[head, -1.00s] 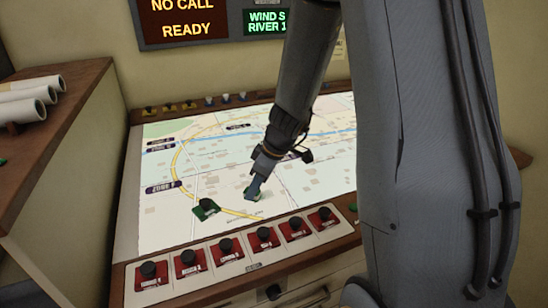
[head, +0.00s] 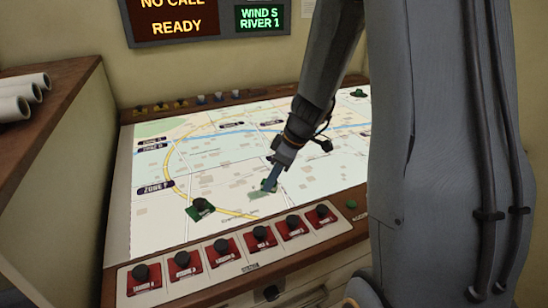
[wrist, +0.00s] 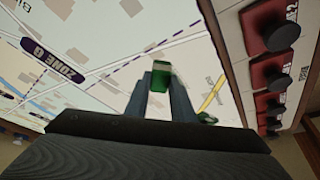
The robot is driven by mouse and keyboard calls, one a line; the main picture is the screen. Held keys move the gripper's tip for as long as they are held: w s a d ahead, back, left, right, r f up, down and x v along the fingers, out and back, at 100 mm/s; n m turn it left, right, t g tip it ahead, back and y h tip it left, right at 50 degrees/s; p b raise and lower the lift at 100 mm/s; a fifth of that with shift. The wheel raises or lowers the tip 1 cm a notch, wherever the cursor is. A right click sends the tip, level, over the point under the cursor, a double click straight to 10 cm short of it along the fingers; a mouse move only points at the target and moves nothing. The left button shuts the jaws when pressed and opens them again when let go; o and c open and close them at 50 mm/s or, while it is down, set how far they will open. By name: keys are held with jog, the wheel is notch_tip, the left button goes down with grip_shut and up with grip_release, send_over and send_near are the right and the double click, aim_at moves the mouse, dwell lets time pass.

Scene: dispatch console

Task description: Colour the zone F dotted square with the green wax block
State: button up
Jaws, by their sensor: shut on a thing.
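The green wax block (wrist: 159,77) is between the fingers of my gripper (wrist: 165,88) in the wrist view. In the head view my gripper (head: 269,184) points down at the lower middle of the lit map (head: 225,165), shut on the block. A pale green patch (head: 258,193) shows on the map beside the fingertips. The label that seems to read zone F (head: 157,188) is at the map's left. I cannot make out the dotted square clearly; the fingers and block may cover part of it.
A dark green piece (head: 200,208) lies on the map left of my gripper. Another (head: 358,93) is at the far right corner. A row of red panels with black knobs (head: 222,246) lines the front edge. White rolls (head: 22,95) lie on the left shelf.

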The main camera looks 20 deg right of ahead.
notch_tip(320, 180, up, 3)
jog(key=shift+s+p, duration=0.15)
jog(key=shift+p, duration=0.3)
jog(key=shift+r+p, duration=1.35)
jog(key=shift+r, duration=1.05)
